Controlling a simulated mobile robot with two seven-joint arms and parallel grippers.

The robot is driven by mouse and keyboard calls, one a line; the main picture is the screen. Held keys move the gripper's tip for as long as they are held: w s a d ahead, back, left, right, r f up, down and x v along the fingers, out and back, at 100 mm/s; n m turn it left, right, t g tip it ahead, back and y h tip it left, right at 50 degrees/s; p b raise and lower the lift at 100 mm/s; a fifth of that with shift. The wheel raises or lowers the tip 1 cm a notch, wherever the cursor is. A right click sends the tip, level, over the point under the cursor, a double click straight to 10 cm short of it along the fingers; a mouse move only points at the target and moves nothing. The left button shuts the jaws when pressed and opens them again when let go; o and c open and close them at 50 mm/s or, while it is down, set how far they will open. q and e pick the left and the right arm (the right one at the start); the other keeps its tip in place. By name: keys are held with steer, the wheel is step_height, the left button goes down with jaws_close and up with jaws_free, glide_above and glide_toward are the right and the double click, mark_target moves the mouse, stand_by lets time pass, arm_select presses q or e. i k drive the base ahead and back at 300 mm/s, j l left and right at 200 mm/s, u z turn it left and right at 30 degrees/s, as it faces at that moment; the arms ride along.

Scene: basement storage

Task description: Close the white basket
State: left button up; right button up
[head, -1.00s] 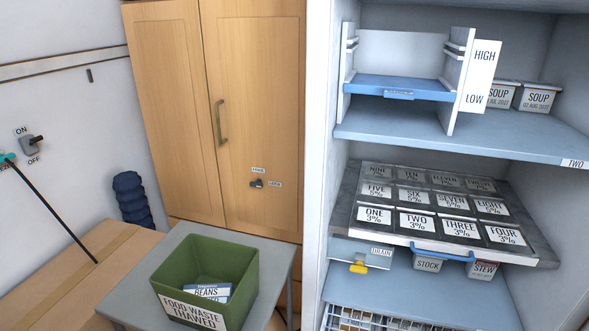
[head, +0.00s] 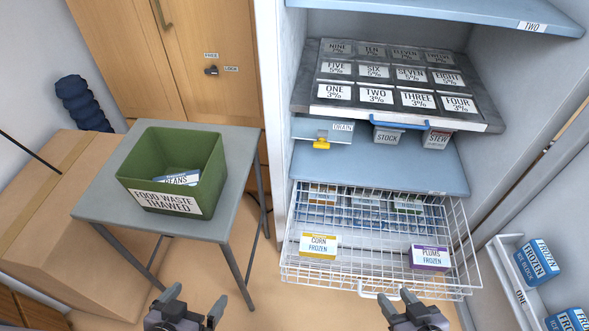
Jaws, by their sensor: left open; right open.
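The white wire basket (head: 463,262) is pulled out from under the lowest blue shelf, low in the shelving unit. It holds a corn box (head: 320,246), a plums box (head: 431,257) and several items further back. A small white handle shows at the middle of its front edge. My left gripper (head: 191,300) is open and empty at the bottom, left of the basket and apart from it. My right gripper (head: 396,298) is open and empty just in front of the basket's front edge, near the handle; I cannot tell whether it touches.
A grey table (head: 228,200) with a green food waste bin (head: 172,150) stands left of the basket. A cardboard box (head: 50,215) is further left. A white open door shelf (head: 510,272) with ice blocks (head: 537,262) is at right.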

mark_target(360, 290)
steer(key=k+z, duration=0.35)
steer(key=k+l+z, duration=0.1)
steer(key=z, duration=0.3)
steer(key=i+j+u, duration=0.1)
steer(key=i+j+z, duration=0.25)
steer(key=i+j, duration=0.1)
steer(key=i, duration=0.1)
